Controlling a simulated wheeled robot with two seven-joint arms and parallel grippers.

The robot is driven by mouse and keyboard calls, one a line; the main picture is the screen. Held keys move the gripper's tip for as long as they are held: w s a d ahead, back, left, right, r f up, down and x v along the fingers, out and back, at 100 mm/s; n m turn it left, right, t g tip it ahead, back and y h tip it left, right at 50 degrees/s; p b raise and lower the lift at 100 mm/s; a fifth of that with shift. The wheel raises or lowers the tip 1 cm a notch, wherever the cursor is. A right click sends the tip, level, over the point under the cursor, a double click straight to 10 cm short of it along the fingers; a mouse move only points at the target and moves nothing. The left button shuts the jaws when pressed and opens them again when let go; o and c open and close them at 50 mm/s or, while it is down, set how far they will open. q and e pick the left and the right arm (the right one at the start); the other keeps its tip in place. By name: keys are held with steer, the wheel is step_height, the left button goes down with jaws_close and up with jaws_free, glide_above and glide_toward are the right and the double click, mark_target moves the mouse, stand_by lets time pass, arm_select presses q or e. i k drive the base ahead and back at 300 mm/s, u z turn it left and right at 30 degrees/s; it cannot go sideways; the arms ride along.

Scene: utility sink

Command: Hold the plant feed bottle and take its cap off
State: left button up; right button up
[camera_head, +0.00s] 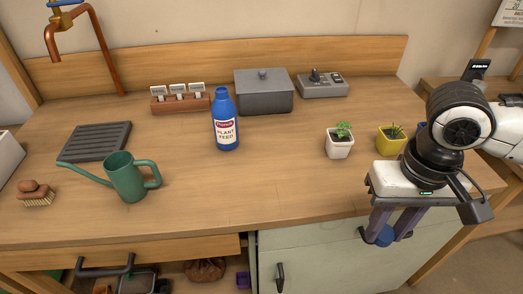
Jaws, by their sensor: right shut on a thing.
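The plant feed bottle (225,130) stands upright on the wooden worktop near the middle. It is blue with a white and red label, and its narrow blue neck points up with no separate cap visible on it. My right gripper (384,238) points down past the worktop's front edge at the right, well away from the bottle. It is shut on a small round blue thing that looks like the bottle's cap (385,236), partly hidden by the fingers. My left gripper is not in view, and nothing holds the bottle.
A green watering can (126,178) stands left of the bottle, with a dark slatted tray (96,141) behind it. A grey lidded box (264,92) stands behind the bottle. A white plant pot (339,146) and a yellow one (389,142) are near my right arm. The front middle worktop is clear.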

mark_target(223, 110)
steer(key=u, duration=2.55)
steer(key=k, duration=1.1)
steer(key=z, duration=1.5)
steer(key=i, duration=1)
steer(key=u, duration=0.05)
